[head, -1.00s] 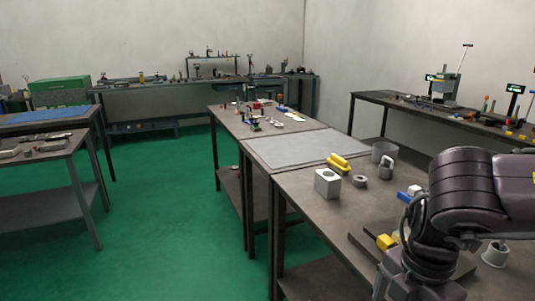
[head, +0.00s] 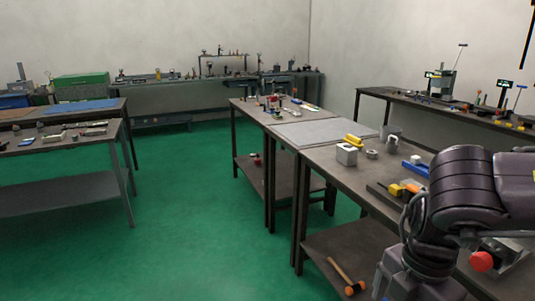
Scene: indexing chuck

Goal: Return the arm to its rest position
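My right arm (head: 465,185), dark purple and grey, comes in from the right edge, bends at an elbow and runs down to the bottom edge. Its gripper is below the picture or hidden, so its fingers do not show. My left arm and gripper are not in view. The arm covers part of the near right workbench (head: 325,170). On that bench are a grey metal block (head: 346,156), a yellow piece (head: 353,140), a grey ring (head: 371,154), a grey cup (head: 393,137) and a blue piece (head: 414,167). A red knob (head: 481,262) shows beside the arm.
A hammer (head: 346,276) lies on the bench's lower shelf (head: 345,250). Another table (head: 70,152) stands at left. Benches with tools line the back and right walls. Green floor (head: 195,220) between the tables is clear.

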